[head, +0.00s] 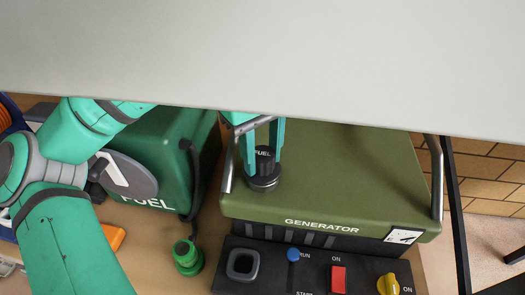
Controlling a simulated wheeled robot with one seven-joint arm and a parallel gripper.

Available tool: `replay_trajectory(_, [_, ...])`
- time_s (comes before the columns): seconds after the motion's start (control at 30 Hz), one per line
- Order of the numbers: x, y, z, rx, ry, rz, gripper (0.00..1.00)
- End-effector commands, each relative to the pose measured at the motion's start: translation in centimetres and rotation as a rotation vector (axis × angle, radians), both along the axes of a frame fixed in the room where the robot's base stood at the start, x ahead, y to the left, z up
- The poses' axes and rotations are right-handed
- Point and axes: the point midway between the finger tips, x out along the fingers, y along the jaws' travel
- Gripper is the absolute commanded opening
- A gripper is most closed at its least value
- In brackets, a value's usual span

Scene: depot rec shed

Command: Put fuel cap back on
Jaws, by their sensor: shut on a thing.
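A dark round filler neck (263,182) sits directly below the cap on the generator (340,165). The cap looks upright over the neck; I cannot tell whether it is seated or just above it. A pale overhanging surface hides the upper part of my gripper.
Metal handles flank the generator's top.

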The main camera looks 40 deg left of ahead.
Motion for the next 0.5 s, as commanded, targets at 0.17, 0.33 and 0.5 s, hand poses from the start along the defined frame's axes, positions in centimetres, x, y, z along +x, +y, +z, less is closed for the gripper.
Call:
replay_trajectory(0.17, [0.00,0.00,0.05,0.000,-0.001,0.000,0.43])
replay_trajectory(0.33, [0.00,0.01,0.05,0.000,0.000,0.000,0.58])
replay_trajectory(0.5, [0.00,0.00,0.07,0.000,0.000,0.000,0.58])
